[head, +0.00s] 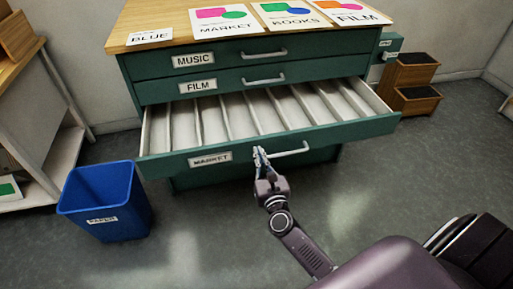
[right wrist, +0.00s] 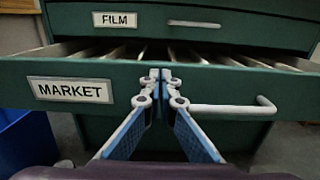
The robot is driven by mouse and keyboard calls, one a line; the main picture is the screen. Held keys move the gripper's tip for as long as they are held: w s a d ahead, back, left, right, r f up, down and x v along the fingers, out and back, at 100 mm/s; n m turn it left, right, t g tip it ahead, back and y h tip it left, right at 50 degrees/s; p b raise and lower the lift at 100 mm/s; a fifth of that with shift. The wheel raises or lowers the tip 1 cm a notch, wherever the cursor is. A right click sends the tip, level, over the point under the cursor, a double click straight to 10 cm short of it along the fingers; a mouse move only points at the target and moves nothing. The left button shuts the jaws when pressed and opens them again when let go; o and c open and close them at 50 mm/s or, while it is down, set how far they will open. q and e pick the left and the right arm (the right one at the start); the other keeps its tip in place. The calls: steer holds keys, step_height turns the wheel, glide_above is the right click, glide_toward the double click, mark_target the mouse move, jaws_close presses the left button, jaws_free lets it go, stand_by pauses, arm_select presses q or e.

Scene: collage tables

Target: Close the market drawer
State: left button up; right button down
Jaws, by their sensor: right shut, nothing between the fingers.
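The market drawer (head: 345,131) is a green drawer pulled out from the cabinet, with empty white slots inside. Its label reads MARKET (head: 210,158) and its light bar handle (head: 290,151) sits right of the label. My right gripper (head: 261,153) is shut and empty, with its tips at the drawer front by the left end of the handle. In the right wrist view the closed fingertips (right wrist: 160,74) are in front of the drawer front (right wrist: 120,110), between label and handle (right wrist: 235,108); whether they touch it I cannot tell. My left gripper is not in view.
The film drawer (head: 225,85) and music drawer (head: 225,59) above are closed. Cards, including a MARKET card (head: 225,20), lie on the wooden cabinet top. A blue paper bin (head: 107,200) stands on the floor at left. The floor in front is clear.

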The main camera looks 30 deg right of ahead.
mark_target(254, 142)
steer(key=shift+x, duration=1.5)
